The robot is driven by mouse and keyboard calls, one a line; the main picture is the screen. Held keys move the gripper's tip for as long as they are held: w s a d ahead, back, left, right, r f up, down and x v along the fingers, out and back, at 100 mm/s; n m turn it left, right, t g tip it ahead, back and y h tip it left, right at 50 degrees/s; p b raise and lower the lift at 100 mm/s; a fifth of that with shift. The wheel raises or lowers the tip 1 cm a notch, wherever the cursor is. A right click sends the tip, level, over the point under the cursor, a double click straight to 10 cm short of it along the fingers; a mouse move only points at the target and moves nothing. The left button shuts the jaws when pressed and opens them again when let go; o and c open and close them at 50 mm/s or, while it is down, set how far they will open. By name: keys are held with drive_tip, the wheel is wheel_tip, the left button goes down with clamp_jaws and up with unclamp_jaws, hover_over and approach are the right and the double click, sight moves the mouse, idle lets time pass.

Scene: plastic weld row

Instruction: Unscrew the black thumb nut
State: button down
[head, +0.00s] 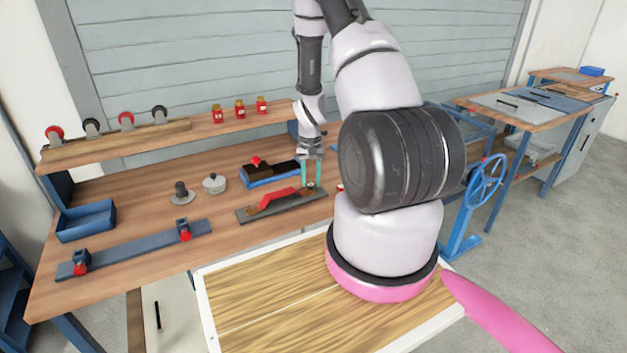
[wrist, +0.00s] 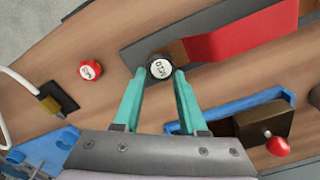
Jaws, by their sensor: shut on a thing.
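The black thumb nut (wrist: 160,69) has a white lettered top in the wrist view. It sits by the end of a dark grey plate (wrist: 138,50) that carries a long red block (wrist: 245,35). My gripper (wrist: 160,74) has its teal fingers on both sides of the nut and is shut on it. In the head view my gripper (head: 312,186) points down at the right part of the plate (head: 250,216), beside the red block (head: 277,201). The nut is too small to make out clearly there.
A blue tray (head: 272,181) with a dark block and red knob lies behind the plate. A red lettered cap (wrist: 90,70) stands apart on the bench. A white cable (wrist: 14,84) lies near a brass plug. Bench space left of the plate is partly clear.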

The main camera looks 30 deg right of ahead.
sight(310, 182)
drive_tip(key=shift+s+a+r, duration=0.1)
drive_tip(key=shift+a+r, duration=0.05)
drive_tip(key=shift+r, duration=2.3)
drive_tip(key=shift+r, duration=0.1)
